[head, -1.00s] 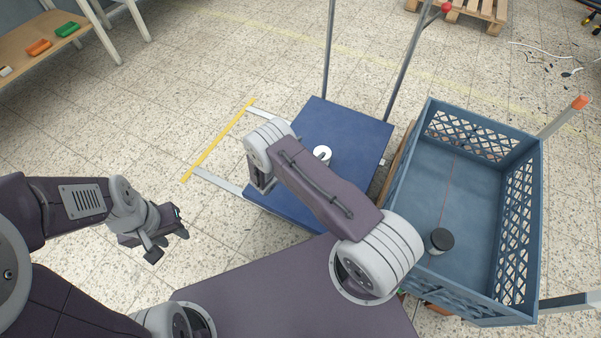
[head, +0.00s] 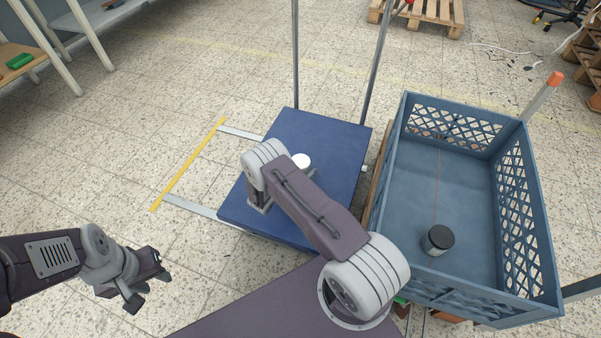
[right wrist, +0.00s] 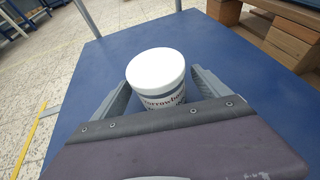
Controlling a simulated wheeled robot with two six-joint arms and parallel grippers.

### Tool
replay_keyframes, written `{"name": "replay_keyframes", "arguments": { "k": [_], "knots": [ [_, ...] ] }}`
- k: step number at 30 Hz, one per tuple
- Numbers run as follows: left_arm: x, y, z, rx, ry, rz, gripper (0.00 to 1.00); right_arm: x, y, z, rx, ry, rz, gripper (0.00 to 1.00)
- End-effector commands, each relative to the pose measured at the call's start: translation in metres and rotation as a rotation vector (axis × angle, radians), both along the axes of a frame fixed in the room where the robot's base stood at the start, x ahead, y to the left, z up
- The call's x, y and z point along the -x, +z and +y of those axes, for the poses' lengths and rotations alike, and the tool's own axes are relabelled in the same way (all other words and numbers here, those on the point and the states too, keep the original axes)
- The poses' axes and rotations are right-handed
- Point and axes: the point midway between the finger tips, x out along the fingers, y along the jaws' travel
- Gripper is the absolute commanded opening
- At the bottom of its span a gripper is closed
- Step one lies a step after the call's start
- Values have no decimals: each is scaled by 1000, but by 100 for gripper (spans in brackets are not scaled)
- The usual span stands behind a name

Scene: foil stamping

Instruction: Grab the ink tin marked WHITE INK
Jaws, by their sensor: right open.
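A white-lidded tin (head: 301,161) stands on the blue platform (head: 335,137), partly behind my right arm in the head view. In the right wrist view the tin (right wrist: 157,72) is upright, with a white body, a dark band and partly hidden dark lettering. Its label cannot be read as WHITE INK from here. My right gripper (right wrist: 161,82) is open, one finger on each side of the tin; contact cannot be made out. A second tin (head: 438,239) with a black lid stands in the crate. My left gripper (head: 147,291) is open and empty over the floor.
The blue-grey crate (head: 551,270) with lattice walls stands right of the platform. Upright metal poles (head: 377,62) rise at the platform's far side. A yellow bar (head: 188,163) lies to the left. Wooden blocks (right wrist: 275,40) stand near the platform in the wrist view.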

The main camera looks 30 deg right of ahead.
Motion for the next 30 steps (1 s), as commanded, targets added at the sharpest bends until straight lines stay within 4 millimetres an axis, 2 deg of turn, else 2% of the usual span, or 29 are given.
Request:
{"name": "replay_keyframes", "arguments": {
  "k": [1, 8, 11, 17, 18, 25, 30],
  "knots": [
    [0, -6, 0, 0, 0, 0, 36, -2, -5, -5, 0, -3, -1, 86],
    [0, -4, 0, 0, 0, -1, 36, -5, -2, -7, 1, 1, -1, 86],
    [0, -4, 0, 0, 0, -1, 36, -4, -2, -7, 1, 1, -1, 64],
    [0, -4, 0, 0, 0, -1, 36, -4, -2, -7, 1, 0, -1, 8],
    [0, -4, 0, 0, 0, -1, 36, -4, -1, -7, 1, 1, -2, 4],
    [0, -2, 0, 0, 0, -1, 36, -4, 1, -7, 1, 1, -2, 4],
    [0, 15, 0, 0, 0, -1, 36, -4, 22, -7, 1, 1, -2, 4]
  ]
}}
